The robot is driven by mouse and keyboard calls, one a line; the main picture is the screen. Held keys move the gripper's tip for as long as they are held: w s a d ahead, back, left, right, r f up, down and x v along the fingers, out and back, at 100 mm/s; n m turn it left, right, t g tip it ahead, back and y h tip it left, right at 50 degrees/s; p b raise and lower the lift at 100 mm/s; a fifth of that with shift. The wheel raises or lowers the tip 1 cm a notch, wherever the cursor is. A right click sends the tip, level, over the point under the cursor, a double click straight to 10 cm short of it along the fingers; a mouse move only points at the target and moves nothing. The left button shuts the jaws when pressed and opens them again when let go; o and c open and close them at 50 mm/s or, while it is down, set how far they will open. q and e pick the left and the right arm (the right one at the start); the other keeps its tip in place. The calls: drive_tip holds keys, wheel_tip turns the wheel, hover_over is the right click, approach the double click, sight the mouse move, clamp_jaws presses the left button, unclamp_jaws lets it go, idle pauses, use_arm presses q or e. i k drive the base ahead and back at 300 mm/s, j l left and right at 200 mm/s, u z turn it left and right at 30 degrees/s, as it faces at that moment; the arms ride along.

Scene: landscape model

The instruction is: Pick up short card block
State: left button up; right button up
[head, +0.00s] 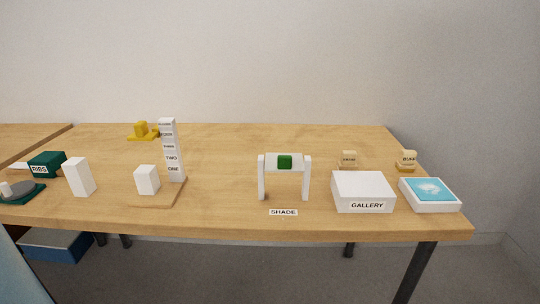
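A short white block (147,180) stands upright near the front of the wooden table, just left of a tall white tower with labelled levels. It is the shorter of two plain white blocks; a taller white block (79,177) stands to its left. Whether either is card cannot be read from its surface. Neither of my grippers shows in the head view, so nothing is seen touching the blocks.
The labelled tower (172,150) stands close behind the short block's right. A white arch (284,170), a GALLERY box (363,191) and a blue-topped box (429,194) stand to the right. A green RIBS box (47,164) is at left. The table's back middle is clear.

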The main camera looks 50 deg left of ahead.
sight(146, 177)
drive_tip(key=u, duration=2.45)
drive_tip(key=i+j, duration=0.15)
drive_tip(key=j, duration=0.15)
drive_tip(key=i+j+z, duration=0.1)
drive_tip(key=j, duration=0.2)
drive_tip(key=i, duration=0.05)
